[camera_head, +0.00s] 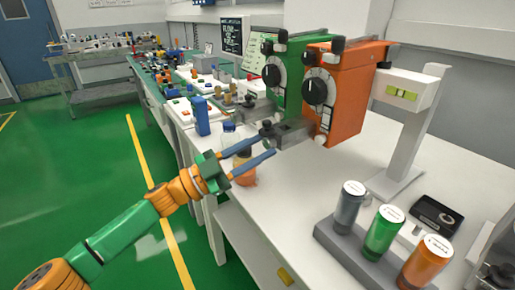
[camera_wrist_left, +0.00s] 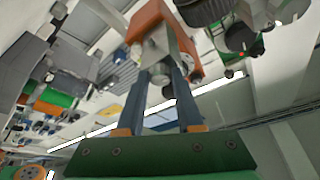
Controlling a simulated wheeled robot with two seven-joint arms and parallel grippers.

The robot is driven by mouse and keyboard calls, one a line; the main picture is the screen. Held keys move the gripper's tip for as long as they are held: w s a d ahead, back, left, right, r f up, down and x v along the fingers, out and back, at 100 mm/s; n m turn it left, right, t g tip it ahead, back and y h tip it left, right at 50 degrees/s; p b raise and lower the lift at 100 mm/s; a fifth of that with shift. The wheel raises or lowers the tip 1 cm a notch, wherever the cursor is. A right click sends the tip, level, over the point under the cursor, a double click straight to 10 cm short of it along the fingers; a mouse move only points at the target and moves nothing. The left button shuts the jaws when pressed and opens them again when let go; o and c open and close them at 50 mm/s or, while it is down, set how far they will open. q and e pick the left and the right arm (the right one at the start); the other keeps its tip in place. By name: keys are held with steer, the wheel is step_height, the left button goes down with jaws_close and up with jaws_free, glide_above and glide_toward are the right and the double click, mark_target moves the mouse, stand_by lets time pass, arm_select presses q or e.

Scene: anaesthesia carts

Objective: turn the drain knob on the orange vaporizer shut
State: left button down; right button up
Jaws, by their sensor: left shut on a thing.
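The orange vaporizer (camera_head: 343,88) hangs right of the green vaporizer (camera_head: 291,72), with a black dial on its front. A grey block (camera_head: 292,133) juts from its lower front, with a small dark drain knob (camera_head: 266,128) at the end. My left gripper (camera_head: 267,144) reaches up from the lower left, fingertips at that end. In the left wrist view the orange vaporizer (camera_wrist_left: 150,14) is above, and the left fingers (camera_wrist_left: 161,71) close on the small knob below its grey block. The fingers partly hide the knob; its turned angle is not clear. My right gripper is not seen.
An orange bottle (camera_head: 244,170) stands on the white bench just behind the fingers. A grey rack (camera_head: 345,252) with grey, green and orange bottles stands at front right. A white post (camera_head: 408,140) rises behind. Bare bench lies between.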

arm_select(q)
steer(key=c, duration=0.5)
jaws_free()
steer(key=shift+c, duration=0.2)
steer(key=b+v, duration=0.1)
steer(key=v, duration=0.6)
steer(key=shift+f, duration=0.1)
